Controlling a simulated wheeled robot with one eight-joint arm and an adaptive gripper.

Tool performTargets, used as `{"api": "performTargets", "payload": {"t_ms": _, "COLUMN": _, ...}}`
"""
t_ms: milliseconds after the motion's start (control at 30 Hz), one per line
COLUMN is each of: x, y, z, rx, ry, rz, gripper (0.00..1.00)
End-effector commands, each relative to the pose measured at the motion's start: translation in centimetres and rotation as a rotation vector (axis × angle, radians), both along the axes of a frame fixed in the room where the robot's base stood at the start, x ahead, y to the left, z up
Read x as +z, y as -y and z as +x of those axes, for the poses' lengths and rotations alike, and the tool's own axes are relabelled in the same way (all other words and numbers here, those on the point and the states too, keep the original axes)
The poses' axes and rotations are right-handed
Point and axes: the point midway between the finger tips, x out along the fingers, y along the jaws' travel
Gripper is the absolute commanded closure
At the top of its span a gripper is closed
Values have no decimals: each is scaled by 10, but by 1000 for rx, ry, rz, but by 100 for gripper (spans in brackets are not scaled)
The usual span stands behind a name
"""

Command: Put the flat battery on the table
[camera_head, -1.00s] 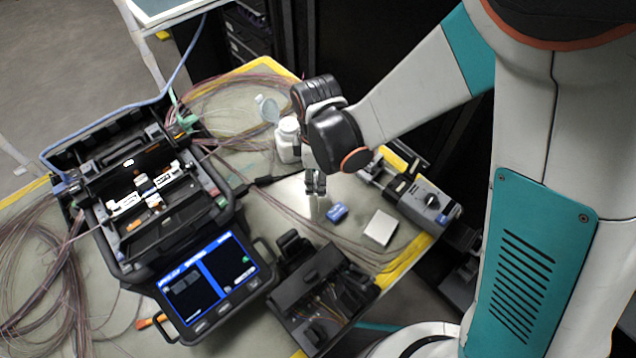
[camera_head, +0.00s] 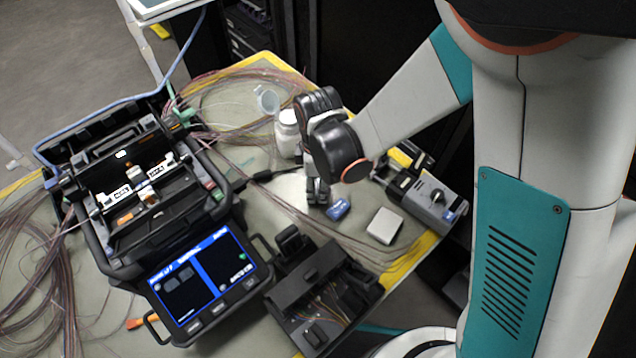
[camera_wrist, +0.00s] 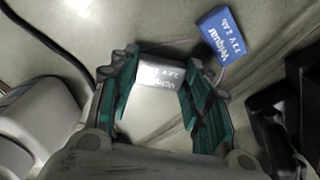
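My gripper (camera_head: 318,198) is low over the table, left of a blue battery (camera_head: 338,209). In the wrist view, a pale silver battery (camera_wrist: 162,74) with faint printing sits between the fingertips (camera_wrist: 160,80), with a finger against each side. Whether its lower end touches the table is hard to tell. The blue battery, printed "Velquar 7.2 V 2Ah", lies on the table, also in the wrist view (camera_wrist: 222,34), apart from the fingers. The fusion splicer (camera_head: 150,200) with its lit screen stands open on the left.
A pale flat box (camera_head: 384,225) lies right of the blue battery. A grey tool with a knob (camera_head: 430,197) stands farther right. A white bottle (camera_head: 288,133) is behind my gripper. An open black case (camera_head: 325,298) stands in front. Loose fibres cross the table.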

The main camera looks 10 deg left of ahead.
Motion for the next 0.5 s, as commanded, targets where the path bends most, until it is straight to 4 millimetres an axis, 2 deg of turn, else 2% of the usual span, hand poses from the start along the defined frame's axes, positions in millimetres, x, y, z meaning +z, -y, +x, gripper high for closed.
{"api": "performTargets", "payload": {"t_ms": 33, "x": 0, "y": 0, "z": 0, "rx": 0, "ry": 0, "rz": 0, "gripper": 41}}
{"api": "performTargets", "payload": {"t_ms": 67, "x": 0, "y": 0, "z": 0, "rx": 0, "ry": 0, "rz": 0, "gripper": 37}}
{"api": "performTargets", "payload": {"t_ms": 500, "x": 5, "y": 0, "z": 0, "rx": 0, "ry": 0, "rz": 0, "gripper": 37}}
